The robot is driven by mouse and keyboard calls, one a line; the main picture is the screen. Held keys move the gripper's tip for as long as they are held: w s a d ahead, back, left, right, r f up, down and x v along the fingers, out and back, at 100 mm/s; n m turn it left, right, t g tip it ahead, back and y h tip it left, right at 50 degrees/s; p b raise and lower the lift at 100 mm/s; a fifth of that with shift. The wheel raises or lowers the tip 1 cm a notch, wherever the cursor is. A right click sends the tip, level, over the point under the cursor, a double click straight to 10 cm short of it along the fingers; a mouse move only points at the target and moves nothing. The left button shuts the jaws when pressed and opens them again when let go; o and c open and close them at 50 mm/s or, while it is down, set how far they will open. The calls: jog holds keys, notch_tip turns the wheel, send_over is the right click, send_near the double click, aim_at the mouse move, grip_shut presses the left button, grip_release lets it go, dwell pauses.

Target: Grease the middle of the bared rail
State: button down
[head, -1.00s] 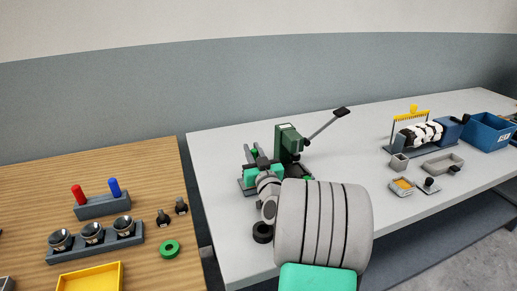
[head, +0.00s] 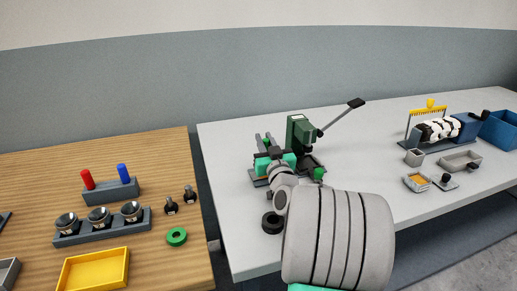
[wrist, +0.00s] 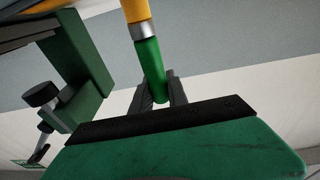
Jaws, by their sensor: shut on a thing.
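My gripper (wrist: 160,90) is shut on the green handle of a brush-like tool (wrist: 150,62) in the wrist view. The tool has a silver collar and a yellow-orange part, which runs out of the top of the picture. In the head view my gripper (head: 275,164) is in front of a green lever press (head: 301,131) and dark rods, and the tool cannot be made out. Part of a green frame with a black knob (wrist: 41,94) shows at left in the wrist view. I cannot pick out the rail; my arm hides part of this area.
A black ring (head: 272,223) lies on the grey table left of my arm. A small tray with orange contents (head: 416,182), a grey tray (head: 461,161) and a blue bin (head: 499,130) stand at right. The wooden table (head: 160,150) at left holds pegs, cups and a yellow tray (head: 95,270).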

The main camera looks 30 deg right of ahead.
jog(key=shift+d+f, duration=0.15)
jog(key=shift+d, duration=0.05)
jog(key=d+b, duration=0.2)
jog(key=s+d+b, duration=0.1)
jog(key=d+b, duration=0.1)
jog(key=d, duration=0.1)
jog(key=s+d+b, duration=0.1)
jog(key=d+b, duration=0.1)
jog(key=b, duration=0.1)
jog(key=shift+s+d, duration=0.1)
jog(key=shift+d, duration=0.05)
jog(key=shift+r+p, duration=0.95)
jog(key=shift+r, duration=2.2)
jog(key=shift+r, duration=0.1)
jog(key=shift+r, duration=1.4)
